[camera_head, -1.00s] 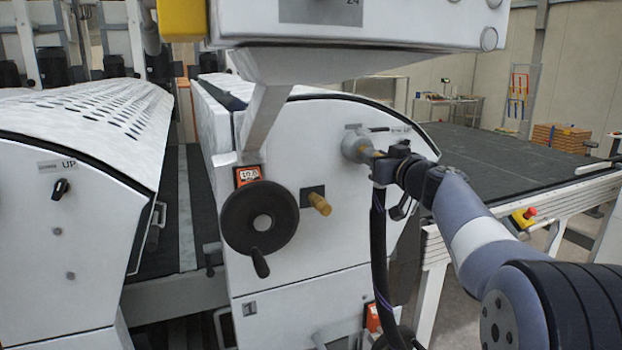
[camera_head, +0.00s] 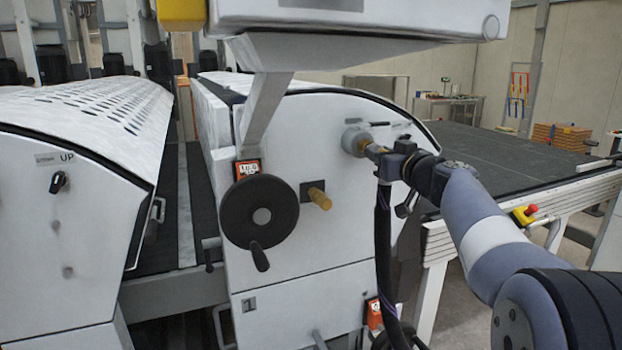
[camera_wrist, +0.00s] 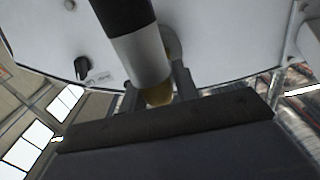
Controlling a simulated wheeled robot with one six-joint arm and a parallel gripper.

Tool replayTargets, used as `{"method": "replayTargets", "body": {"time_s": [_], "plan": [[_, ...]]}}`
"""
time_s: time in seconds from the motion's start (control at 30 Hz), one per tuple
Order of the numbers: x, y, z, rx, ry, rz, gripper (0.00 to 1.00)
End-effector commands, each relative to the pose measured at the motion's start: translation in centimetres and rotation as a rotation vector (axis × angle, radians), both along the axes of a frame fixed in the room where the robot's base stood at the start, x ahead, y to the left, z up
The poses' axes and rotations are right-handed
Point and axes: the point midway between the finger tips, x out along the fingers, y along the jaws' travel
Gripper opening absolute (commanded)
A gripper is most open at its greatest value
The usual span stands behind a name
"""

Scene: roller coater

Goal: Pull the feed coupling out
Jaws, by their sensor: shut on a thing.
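The feed coupling shows in the wrist view as a pale sleeve (camera_wrist: 146,58) with a brass end, joined to a black hose (camera_wrist: 118,12). My gripper (camera_wrist: 157,96) is shut on it, with a finger on each side of the brass end. In the head view my gripper (camera_head: 376,152) is at a pale round port (camera_head: 356,139) on the white machine's end panel. A little brass shows between port and gripper. The hose (camera_head: 383,250) hangs down below my gripper. Whether the coupling is still seated in the port cannot be told.
Left of the port are a brass-coloured knob (camera_head: 318,197) and a black handwheel (camera_head: 260,212) with a crank handle. A pale control box (camera_head: 370,18) overhangs above. A dark conveyor table (camera_head: 500,160) with a red stop button (camera_head: 531,209) lies to the right.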

Motion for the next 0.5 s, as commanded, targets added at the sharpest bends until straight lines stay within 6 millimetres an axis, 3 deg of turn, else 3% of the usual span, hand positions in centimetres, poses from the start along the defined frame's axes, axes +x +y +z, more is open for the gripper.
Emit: {"method": "replayTargets", "body": {"time_s": [0.5], "plan": [[-2.0, -0.8, 0.0, 0.0, -0.003, -0.001, 0.0]]}}
